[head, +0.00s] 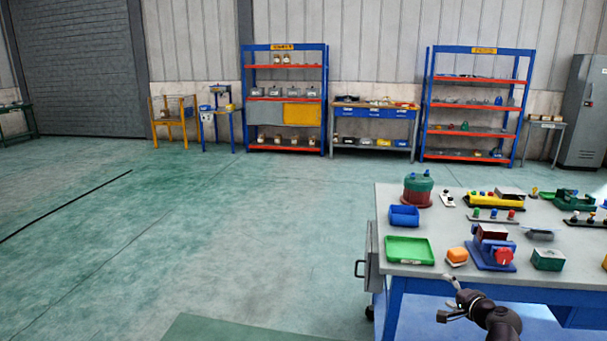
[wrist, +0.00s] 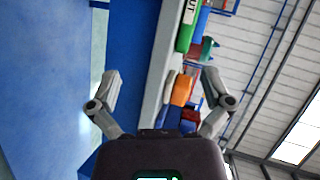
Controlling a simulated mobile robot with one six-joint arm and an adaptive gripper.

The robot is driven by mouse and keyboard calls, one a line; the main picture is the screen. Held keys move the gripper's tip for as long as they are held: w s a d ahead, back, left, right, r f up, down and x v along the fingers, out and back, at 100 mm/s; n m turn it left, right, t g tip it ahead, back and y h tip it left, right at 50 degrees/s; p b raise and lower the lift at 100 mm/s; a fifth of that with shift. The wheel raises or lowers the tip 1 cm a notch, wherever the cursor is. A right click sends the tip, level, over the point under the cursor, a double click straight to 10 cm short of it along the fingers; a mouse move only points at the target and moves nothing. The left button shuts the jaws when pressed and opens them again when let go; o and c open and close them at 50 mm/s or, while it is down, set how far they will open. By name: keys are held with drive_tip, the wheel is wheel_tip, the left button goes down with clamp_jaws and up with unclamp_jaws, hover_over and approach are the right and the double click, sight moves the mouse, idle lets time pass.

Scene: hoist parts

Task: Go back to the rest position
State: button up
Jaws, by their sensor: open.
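My gripper (head: 449,299) is in front of the near edge of the workbench (head: 345,194), low at the bottom right of the head view. Its fingers are spread apart with nothing between them. In the wrist view my gripper (wrist: 158,88) is also open and empty. The view there is rolled on its side, with the blue bench front, the grey top edge and the parts on the bench beyond the fingers.
Shelves (head: 285,97) line the far wall. The floor at left is clear.

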drive_tip(key=s+a+f+n+g+h, duration=0.1)
drive_tip(key=s+a+f+n+g, duration=0.35)
drive_tip(key=a, duration=0.45)
drive_tip(key=s+a+f+n+g+h, duration=0.1)
drive_tip(key=s+a+f+n+g, duration=0.3)
drive_tip(key=a, duration=0.4)
drive_tip(key=s+a+f+n+g+h, duration=0.1)
drive_tip(key=s+a+f+n+g, duration=0.1)
drive_tip(key=a+f+n+g, duration=0.55)
wheel_tip(320, 180, up, 21)
drive_tip(key=a+m+t+p, duration=0.1)
drive_tip(key=m+p, duration=0.1)
drive_tip(key=p, duration=1.5)
drive_tip(key=shift+s+f+t+p, duration=0.2)
drive_tip(key=shift+s+t+p, duration=0.05)
drive_tip(key=shift+t+p, duration=0.05)
